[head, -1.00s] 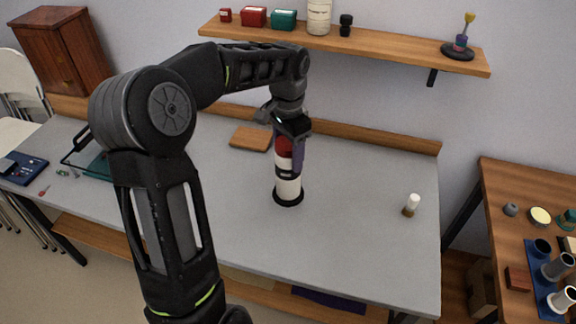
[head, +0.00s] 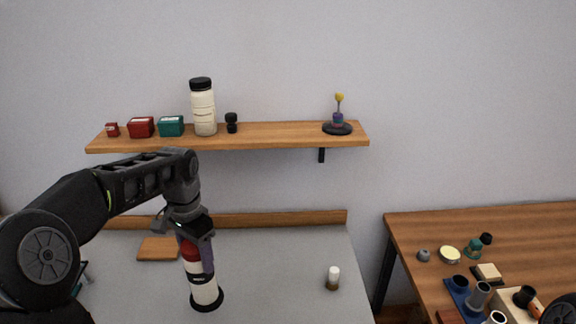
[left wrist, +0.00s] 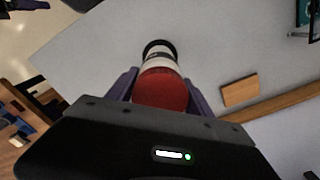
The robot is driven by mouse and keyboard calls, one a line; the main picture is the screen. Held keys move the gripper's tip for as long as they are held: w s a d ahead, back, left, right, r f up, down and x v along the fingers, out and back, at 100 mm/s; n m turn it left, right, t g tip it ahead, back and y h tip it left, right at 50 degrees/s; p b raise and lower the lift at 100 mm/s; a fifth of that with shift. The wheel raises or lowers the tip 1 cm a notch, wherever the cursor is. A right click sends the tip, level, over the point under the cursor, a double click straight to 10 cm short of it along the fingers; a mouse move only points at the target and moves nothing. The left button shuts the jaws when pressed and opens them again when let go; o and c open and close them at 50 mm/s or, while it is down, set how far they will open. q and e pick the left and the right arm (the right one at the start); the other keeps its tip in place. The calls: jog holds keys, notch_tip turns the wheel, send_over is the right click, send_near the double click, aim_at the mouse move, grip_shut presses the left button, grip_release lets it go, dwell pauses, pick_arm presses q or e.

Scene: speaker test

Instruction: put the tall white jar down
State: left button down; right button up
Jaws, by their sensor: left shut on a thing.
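My left gripper (head: 195,234) is shut around the upper part of a tall white jar (head: 203,288) with a red top and a dark band. The jar is upright over the grey table (head: 280,270), and its foot meets a black round base (head: 207,302). I cannot tell whether the jar's weight rests there. In the left wrist view the red top (left wrist: 160,90) sits between the two fingers. Another tall white jar with a black lid (head: 203,108) stands on the wall shelf. My right gripper does not show.
A wooden board (head: 158,249) lies behind the held jar, and a small white-topped bottle (head: 333,278) stands to its right. The grey table between them is clear. The wooden shelf (head: 270,136) hangs above. A brown side table (head: 520,225) at right carries several small items.

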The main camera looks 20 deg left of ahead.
pick_arm(q)
jog(key=shift+r, duration=0.1)
jog(key=n, duration=0.2)
jog(key=shift+w+n, duration=0.3)
jog(key=shift+w, duration=0.05)
jog(key=w+d+f, duration=0.1)
jog(key=d+f, duration=0.2)
jog(key=d, duration=0.5)
jog(key=w+d+f+n, duration=0.1)
jog(key=w+d+f, duration=0.1)
jog(key=d, duration=0.7)
jog(key=shift+w+f, duration=0.25)
jog(key=shift+f, duration=0.25)
